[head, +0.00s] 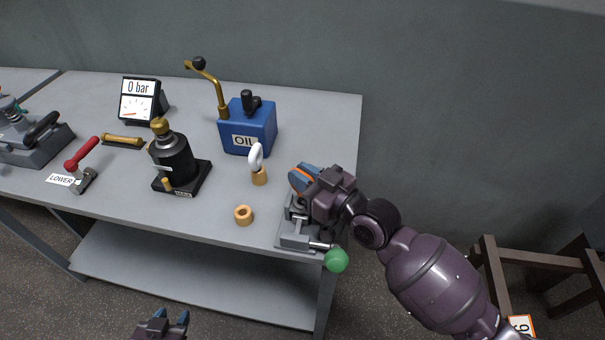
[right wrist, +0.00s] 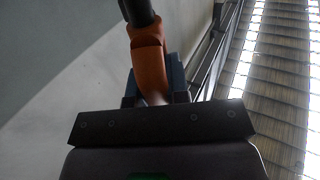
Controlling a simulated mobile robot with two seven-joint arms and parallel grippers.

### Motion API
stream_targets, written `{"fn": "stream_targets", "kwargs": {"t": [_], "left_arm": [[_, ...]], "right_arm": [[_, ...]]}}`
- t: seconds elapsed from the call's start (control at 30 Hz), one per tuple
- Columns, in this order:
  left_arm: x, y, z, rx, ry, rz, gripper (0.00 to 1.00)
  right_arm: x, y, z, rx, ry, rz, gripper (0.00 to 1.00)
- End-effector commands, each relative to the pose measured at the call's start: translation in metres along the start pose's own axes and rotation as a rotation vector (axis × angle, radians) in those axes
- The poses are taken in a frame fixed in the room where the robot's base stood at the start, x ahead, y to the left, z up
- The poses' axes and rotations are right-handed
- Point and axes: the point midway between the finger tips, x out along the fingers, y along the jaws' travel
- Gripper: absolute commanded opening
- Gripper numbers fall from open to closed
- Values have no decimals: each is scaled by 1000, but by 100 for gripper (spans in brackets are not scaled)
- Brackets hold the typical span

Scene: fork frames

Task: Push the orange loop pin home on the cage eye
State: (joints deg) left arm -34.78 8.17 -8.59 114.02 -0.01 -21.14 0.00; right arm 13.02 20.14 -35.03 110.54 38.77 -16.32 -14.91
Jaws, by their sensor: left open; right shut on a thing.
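My right gripper (head: 300,180) is shut on the orange loop pin (head: 303,173), above a grey metal fixture (head: 295,241) at the table's front right corner. In the right wrist view the orange pin (right wrist: 150,66) sits between the blue fingers, with a dark round bar (right wrist: 138,12) at its far end. I cannot tell whether the pin is in the cage eye; the gripper hides that spot. My left gripper (head: 172,318) is open and empty, low in front of the table.
A green ball knob (head: 337,260) sticks out at the fixture's front. A brass ring (head: 243,215), a white-looped brass piece (head: 258,168), a black bottle jack (head: 174,160) and a blue oil pump (head: 248,125) stand to its left. A red lever (head: 82,154) is further left.

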Motion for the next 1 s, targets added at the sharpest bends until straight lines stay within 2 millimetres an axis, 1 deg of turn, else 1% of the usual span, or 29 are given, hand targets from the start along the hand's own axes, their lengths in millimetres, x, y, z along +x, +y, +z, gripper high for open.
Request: {"fn": "stream_targets", "kwargs": {"t": [0.7, 1.0], "left_arm": [[-6, -2, -28, 1, 31, 0, 43], [-10, -2, -37, 1, 38, -1, 43]], "right_arm": [[0, 0, -21, -2, 0, 0, 0], [0, 0, -29, -1, 1, 0, 0]]}}
